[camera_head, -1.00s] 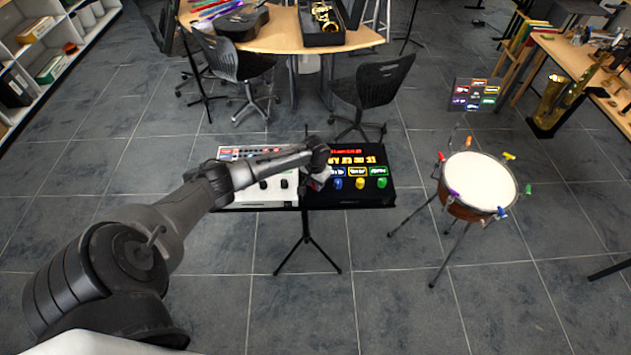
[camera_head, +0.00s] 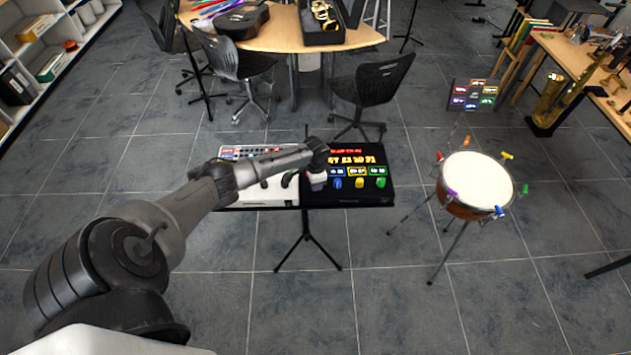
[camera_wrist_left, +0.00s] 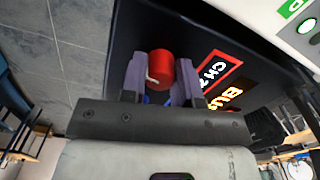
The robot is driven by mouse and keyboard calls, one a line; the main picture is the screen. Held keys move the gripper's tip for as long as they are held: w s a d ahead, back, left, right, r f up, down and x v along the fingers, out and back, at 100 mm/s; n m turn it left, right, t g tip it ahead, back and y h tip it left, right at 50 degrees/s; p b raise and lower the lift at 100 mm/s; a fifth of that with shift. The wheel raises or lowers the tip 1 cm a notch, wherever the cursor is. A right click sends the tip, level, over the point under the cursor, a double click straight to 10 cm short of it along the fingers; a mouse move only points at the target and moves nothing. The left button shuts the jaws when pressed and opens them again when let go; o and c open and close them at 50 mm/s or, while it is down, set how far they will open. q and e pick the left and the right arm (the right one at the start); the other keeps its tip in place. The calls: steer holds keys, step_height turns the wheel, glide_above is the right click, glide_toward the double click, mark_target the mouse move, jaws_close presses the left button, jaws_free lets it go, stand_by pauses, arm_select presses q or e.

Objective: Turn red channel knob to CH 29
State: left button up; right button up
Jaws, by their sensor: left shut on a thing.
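The red knob (camera_wrist_left: 161,62) shows in the left wrist view with a pale pointer line on its face. My left gripper (camera_wrist_left: 161,84) is shut on it, with one finger on each side. In the head view my left gripper (camera_head: 318,181) is at the left part of the black panel (camera_head: 350,197) and hides the red knob. A red-framed label (camera_wrist_left: 215,72) beside the knob starts with "CH 2"; the rest is too unclear to read. My right gripper is not in view.
Blue (camera_head: 337,183), yellow (camera_head: 359,183) and green (camera_head: 381,183) knobs sit to the right on the panel. A white mixer (camera_head: 266,193) adjoins on the left, partly under my arm. A drum (camera_head: 479,181) stands to the right. The floor in front is clear.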

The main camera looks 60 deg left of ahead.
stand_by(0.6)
arm_select(q)
steer(key=o, duration=0.9)
steer(key=shift+r, duration=0.15)
steer(key=shift+r, duration=0.35)
step_height(320, 180, up, 13)
steer(key=shift+f+p, duration=0.1)
steer(key=shift+p, duration=0.45)
